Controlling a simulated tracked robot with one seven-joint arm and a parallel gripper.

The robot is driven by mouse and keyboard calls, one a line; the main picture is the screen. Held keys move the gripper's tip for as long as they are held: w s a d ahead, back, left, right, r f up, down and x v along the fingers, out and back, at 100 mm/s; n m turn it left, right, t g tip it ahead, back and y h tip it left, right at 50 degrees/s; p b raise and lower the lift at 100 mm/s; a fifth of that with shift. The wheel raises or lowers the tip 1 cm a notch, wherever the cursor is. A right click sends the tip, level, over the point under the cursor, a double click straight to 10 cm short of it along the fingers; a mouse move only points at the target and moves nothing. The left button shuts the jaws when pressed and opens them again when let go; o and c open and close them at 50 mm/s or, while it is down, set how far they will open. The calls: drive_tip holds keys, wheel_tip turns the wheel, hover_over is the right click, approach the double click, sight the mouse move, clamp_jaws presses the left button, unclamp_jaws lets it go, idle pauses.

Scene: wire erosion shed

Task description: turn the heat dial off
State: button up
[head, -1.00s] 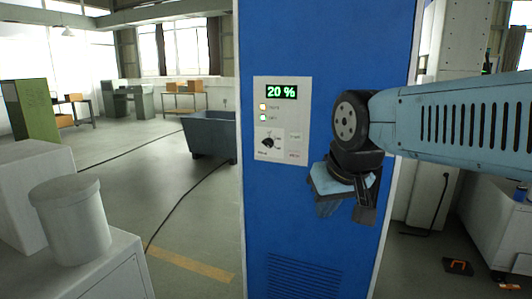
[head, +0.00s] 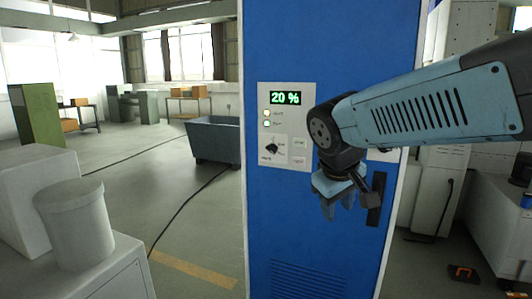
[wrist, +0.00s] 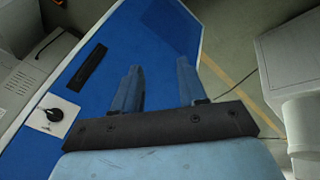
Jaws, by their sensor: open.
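A control panel (head: 287,93) on the blue cabinet (head: 320,50) shows 20 % in green above two small lamps. A black dial (head: 271,149) sits on the panel's lower left; its label is too small to read. In the wrist view, a second black knob (wrist: 54,114) sits on a white plate (wrist: 42,124); my arm mostly covers that plate (head: 385,155) in the head view. I cannot tell by labels which one is heat. My gripper (head: 340,208) hangs fingers down before the cabinet, right of and below the panel. Its fingers (wrist: 158,66) are apart and empty.
A dark handle (head: 376,198) is on the cabinet below the white plate, and a vent (head: 308,278) is low down. A grey bin (head: 215,140) stands behind, left. A white canister (head: 75,225) stands on a counter at front left. Open floor lies between.

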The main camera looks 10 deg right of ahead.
drive_tip(key=o, duration=0.5)
drive_tip(key=w+d+n+h, duration=0.1)
drive_tip(key=w, duration=0.1)
drive_tip(key=w+d+n+h, duration=0.1)
drive_tip(key=w+n+h, duration=0.1)
drive_tip(key=w, duration=0.1)
drive_tip(key=w+d+n+h, duration=0.1)
drive_tip(key=w, duration=0.2)
drive_tip(key=shift+w+d+g, duration=0.15)
drive_tip(key=shift+d+g, duration=0.05)
drive_tip(key=shift+g, duration=0.1)
drive_tip(key=shift+o, duration=0.2)
drive_tip(key=n+t+h, duration=0.4)
drive_tip(key=n+t, duration=0.7)
drive_tip(key=n, duration=0.5)
approach(270, 151)
drive_tip(key=x, duration=0.9)
drive_tip(key=shift+w+d, duration=0.15)
drive_tip(key=shift+w, duration=0.15)
drive_tip(key=shift+c, duration=0.3)
drive_tip(key=c, duration=1)
